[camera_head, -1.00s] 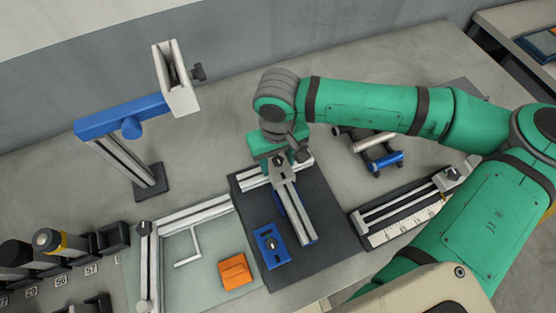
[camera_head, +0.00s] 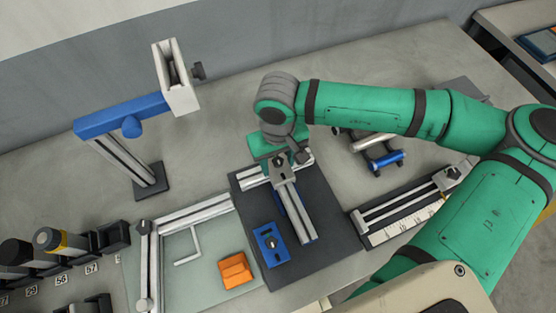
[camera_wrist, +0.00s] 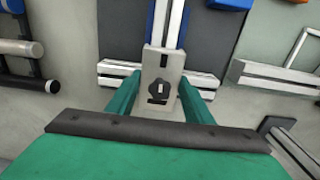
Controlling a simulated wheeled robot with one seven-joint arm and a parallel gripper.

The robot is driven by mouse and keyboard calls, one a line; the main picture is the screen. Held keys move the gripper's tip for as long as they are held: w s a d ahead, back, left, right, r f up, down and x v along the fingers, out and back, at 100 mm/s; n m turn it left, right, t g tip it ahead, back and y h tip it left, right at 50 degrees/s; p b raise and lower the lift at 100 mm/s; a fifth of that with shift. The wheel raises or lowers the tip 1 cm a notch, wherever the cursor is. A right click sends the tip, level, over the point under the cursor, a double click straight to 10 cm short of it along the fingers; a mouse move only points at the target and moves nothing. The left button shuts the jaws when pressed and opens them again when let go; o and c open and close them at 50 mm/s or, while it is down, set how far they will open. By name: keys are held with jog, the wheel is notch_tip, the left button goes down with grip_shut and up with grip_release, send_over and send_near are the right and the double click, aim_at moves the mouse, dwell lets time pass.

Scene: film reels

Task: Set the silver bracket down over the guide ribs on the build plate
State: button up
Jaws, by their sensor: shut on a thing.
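The silver bracket (camera_head: 283,171) has a black knob and lies at the far end of a long silver bar (camera_head: 294,208) over the dark build plate (camera_head: 327,210). I cannot tell whether bracket and bar are one piece. My gripper (camera_wrist: 160,92) is shut on the bracket, with a green finger on each side of it; the bracket (camera_wrist: 152,64) shows in the wrist view. Blue edges show along the bar. A silver crossbar (camera_wrist: 118,72) runs across the plate's far edge beneath the bracket. The guide ribs cannot be clearly made out, and contact with the plate is unclear.
A blue block (camera_head: 272,246) sits on the plate left of the bar. An orange block (camera_head: 235,271) lies on a pale framed plate (camera_head: 195,270) to the left. A ruler fixture (camera_head: 405,217) and a blue roller (camera_head: 386,160) stand right. A blue-armed stand (camera_head: 125,118) rises behind left.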

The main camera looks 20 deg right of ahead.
jog(key=shift+f, duration=0.6)
dwell(0.3)
jog(key=o, duration=1.4)
jog(key=shift+c, duration=0.2)
jog(key=shift+r, duration=0.1)
notch_tip(320, 180, up, 11)
jog(key=shift+f, duration=0.15)
jog(key=shift+s, duration=0.1)
